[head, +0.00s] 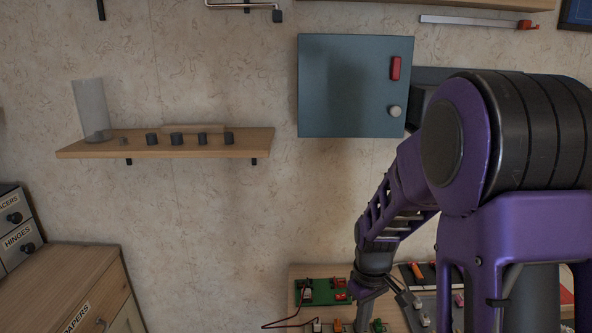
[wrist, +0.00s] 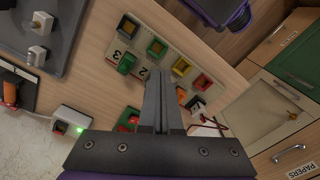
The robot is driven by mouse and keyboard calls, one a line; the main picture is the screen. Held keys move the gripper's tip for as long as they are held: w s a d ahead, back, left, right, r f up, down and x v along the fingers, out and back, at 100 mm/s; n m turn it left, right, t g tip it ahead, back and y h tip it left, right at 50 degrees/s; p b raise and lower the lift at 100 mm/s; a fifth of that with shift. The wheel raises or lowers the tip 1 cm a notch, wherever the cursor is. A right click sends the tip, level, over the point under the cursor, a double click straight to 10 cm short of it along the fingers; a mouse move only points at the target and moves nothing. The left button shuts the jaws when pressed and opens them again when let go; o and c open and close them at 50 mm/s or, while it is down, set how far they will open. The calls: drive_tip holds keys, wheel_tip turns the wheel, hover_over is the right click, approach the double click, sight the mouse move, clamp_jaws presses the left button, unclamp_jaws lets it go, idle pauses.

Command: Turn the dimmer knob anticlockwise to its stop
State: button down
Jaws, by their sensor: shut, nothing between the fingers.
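My gripper (wrist: 160,82) is shut and empty in the wrist view, its two dark fingers side by side over the wooden worktop. At the upper left of that view a dark grey plate (wrist: 68,38) carries two pale knob-like parts, an upper one (wrist: 41,22) and a lower one (wrist: 37,55). I cannot tell for sure which is the dimmer knob, nor read its angle. Both are well apart from the fingers. In the head view my arm reaches down to the worktop, and it hides part of the bench.
A numbered board with coloured blocks (wrist: 181,67) lies beyond the fingers. A white box with a green light (wrist: 71,124) is left of the gripper. A wooden drawer cabinet (wrist: 262,107) stands at right. A blue-grey wall cabinet (head: 345,85) and a shelf (head: 240,142) are above.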

drive_tip(key=shift+w+a, duration=0.1)
drive_tip(key=shift+w, duration=0.5)
idle(1.1)
drive_tip(key=shift+w+d+p, duration=0.15)
drive_tip(key=shift+d+p, duration=0.2)
drive_tip(key=shift+p, duration=0.15)
drive_tip(key=shift+d, duration=0.1)
drive_tip(key=shift+s+d, duration=0.15)
drive_tip(key=shift+s, duration=0.1)
wheel_tip(320, 180, up, 6)
drive_tip(key=p, duration=0.4)
drive_tip(key=shift+p, duration=0.35)
